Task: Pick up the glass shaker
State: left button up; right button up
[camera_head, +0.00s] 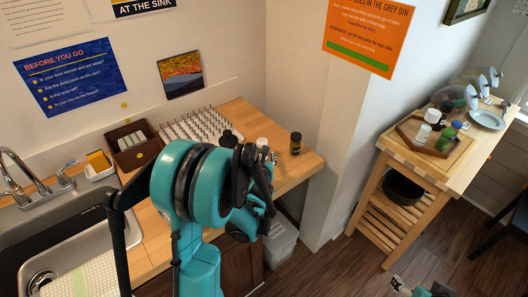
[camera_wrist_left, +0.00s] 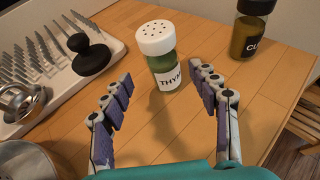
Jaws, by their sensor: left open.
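The glass shaker (camera_wrist_left: 164,65) has a white perforated lid, green contents and a label reading "THYM". It stands upright on the wooden counter in the left wrist view. In the head view only its pale top (camera_head: 262,142) shows behind my left gripper (camera_head: 263,160). My left gripper, also in the left wrist view (camera_wrist_left: 160,82), is open and empty. Its two purple-padded fingers point toward the shaker, which stands just beyond and between the fingertips. Part of my right arm (camera_head: 420,289) shows at the lower right of the head view; its jaws are unclear.
A dark-lidded jar (camera_wrist_left: 248,30) labelled "CU" stands right of the shaker. A white spiked drying rack (camera_wrist_left: 50,70) with a black-knobbed item (camera_wrist_left: 91,52) is to the left. A sink (camera_head: 60,235) and wicker basket (camera_head: 134,146) are further left. A wooden trolley (camera_head: 440,165) stands right.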

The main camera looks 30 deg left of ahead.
aim_at(265, 142)
pick_arm(q)
jog(key=b+x, duration=0.1)
jog(key=x, duration=0.4)
jog(key=shift+w+d+r, duration=0.15)
jog(key=shift+w+d, duration=0.05)
jog(key=shift+w, duration=0.05)
jog(key=shift+s+r, duration=0.1)
jog(key=shift+c, duration=0.4)
jog(key=c, duration=1.3)
jog(key=shift+r, duration=0.15)
jog(key=shift+r, duration=0.3)
jog(key=r+p, duration=0.1)
jog(key=r, duration=0.1)
jog(key=d+r+p, duration=0.1)
jog(key=r, duration=0.1)
jog(key=d+r+p, duration=0.1)
jog(key=d+r, duration=0.1)
jog(key=d, duration=0.1)
jog(key=d+r+p, duration=0.1)
jog(key=d+r, duration=0.1)
jog(key=d, duration=0.2)
jog(key=d+r+p, duration=0.1)
jog(key=d+r, duration=0.1)
jog(key=d, duration=0.1)
jog(key=shift+s+d, duration=0.15)
jog(key=shift+d, duration=0.25)
